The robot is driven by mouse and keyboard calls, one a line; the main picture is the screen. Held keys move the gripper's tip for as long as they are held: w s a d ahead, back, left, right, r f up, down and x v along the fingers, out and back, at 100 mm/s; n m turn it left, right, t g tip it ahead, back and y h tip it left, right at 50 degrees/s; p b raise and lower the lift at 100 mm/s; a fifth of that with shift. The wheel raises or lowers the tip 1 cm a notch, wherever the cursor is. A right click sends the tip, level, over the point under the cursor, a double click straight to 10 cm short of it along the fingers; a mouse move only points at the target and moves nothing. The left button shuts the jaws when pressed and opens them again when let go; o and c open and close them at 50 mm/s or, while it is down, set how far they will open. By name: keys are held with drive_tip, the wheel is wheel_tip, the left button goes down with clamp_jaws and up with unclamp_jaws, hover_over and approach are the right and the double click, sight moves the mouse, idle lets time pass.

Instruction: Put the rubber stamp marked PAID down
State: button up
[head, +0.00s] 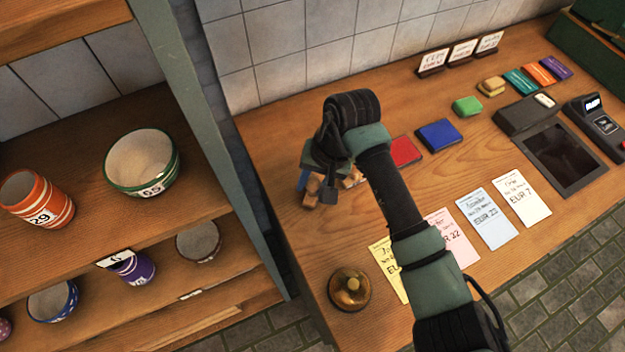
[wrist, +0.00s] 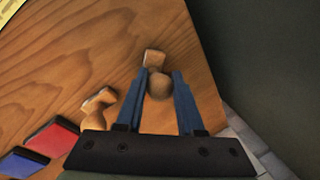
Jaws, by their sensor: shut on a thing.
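My gripper (wrist: 160,76) has its blue fingers shut on a wooden rubber stamp (wrist: 159,87), gripping its rounded handle. In the head view my gripper (head: 308,183) is over the left end of the wooden counter, largely hidden by my own wrist, and the held stamp (head: 311,196) shows just below it. The stamp is at or very near the counter top; I cannot tell whether it touches. Its marking is not visible, so I cannot read PAID. A second wooden stamp (wrist: 97,101) is beside it, apart from my fingers; it partly shows in the head view (head: 351,179).
Price cards (head: 486,217) and a brass bell (head: 349,289) are nearer the front. The counter's left edge is close, with a shelf of pots (head: 141,162) beyond.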

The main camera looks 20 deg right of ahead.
drive_tip(key=shift+f, duration=0.1)
drive_tip(key=o, duration=1.1)
drive_tip(key=shift+c, duration=0.2)
drive_tip(key=b+v, duration=0.2)
drive_tip(key=v, duration=1)
drive_tip(key=shift+b, duration=0.4)
drive_tip(key=shift+s, duration=0.1)
